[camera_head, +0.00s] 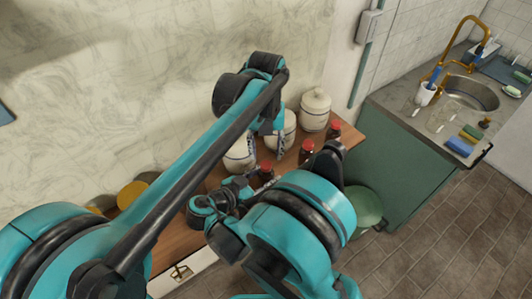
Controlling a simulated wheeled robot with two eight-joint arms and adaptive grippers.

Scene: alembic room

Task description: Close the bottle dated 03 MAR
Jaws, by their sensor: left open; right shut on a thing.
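Several small dark bottles with red tops stand on the wooden counter: one at the right (335,131), one in the middle (307,148) and one nearer (265,172). Their labels are too small to read, so I cannot tell which is dated 03 MAR. My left gripper (267,149) points down, open, its fingers just above the nearer bottle's red top. My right gripper (248,184) is low beside the nearer bottle and looks shut on it; my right arm hides part of the grip and the bottle's lower body.
White lidded jars, (315,109) among them, stand behind the bottles along the marbled wall. Yellow-lidded containers (132,193) are at the left. A green bin (364,207) stands on the floor. A sink counter (420,115) is at the right.

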